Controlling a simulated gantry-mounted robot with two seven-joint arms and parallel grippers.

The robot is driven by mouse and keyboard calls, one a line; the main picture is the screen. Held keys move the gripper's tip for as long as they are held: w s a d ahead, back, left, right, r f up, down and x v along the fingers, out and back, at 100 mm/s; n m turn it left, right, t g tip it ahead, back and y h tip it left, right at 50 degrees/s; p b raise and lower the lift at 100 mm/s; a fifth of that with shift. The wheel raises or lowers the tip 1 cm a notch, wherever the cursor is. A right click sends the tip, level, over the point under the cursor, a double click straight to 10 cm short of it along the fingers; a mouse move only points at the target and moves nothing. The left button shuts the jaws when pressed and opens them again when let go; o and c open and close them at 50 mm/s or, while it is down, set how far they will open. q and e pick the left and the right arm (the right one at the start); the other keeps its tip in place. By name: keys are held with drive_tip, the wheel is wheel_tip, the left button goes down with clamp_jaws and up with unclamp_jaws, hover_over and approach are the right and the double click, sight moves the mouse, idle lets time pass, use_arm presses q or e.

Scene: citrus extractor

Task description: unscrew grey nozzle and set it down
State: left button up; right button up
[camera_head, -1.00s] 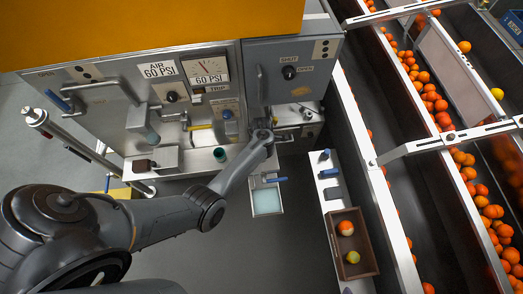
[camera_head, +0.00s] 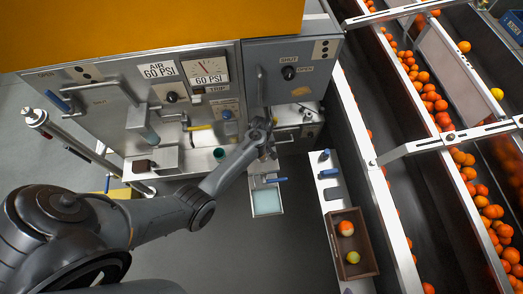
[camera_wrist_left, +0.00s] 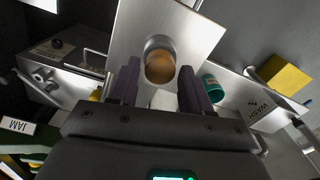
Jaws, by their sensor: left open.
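In the left wrist view, a short round cylinder with a grey metal collar (camera_wrist_left: 160,48) and an orange-brown end face (camera_wrist_left: 161,68) stands out from a steel plate (camera_wrist_left: 200,25); it looks like the nozzle. My left gripper (camera_wrist_left: 160,92) is open, its two dark fingers on either side of the cylinder's lower part as seen. I cannot tell whether they touch it. In the head view my left gripper (camera_head: 268,150) is in front of the machine below the grey door box, and its wrist hides the nozzle. My right gripper is not in view.
A teal cup (camera_wrist_left: 212,88) stands close right of the fingers by the WASH shelf (camera_wrist_left: 262,110). In the head view, a pale tray (camera_head: 267,203) lies below the gripper. A brown crate (camera_head: 367,265) with two fruits sits on a white bench (camera_head: 326,172) beside the orange conveyor.

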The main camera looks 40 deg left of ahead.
use_arm(q)
drive_tip(key=c, duration=0.6)
drive_tip(key=shift+o, duration=0.2)
drive_tip(key=n, duration=0.6)
drive_tip(key=shift+d+n, duration=0.1)
drive_tip(key=shift+n, duration=0.3)
drive_tip(key=n, duration=0.5)
drive_tip(key=shift+s, duration=0.1)
drive_tip(key=o, duration=0.6)
drive_tip(key=shift+c, duration=0.2)
drive_tip(key=m, duration=1.1)
drive_tip(key=shift+m, duration=0.4)
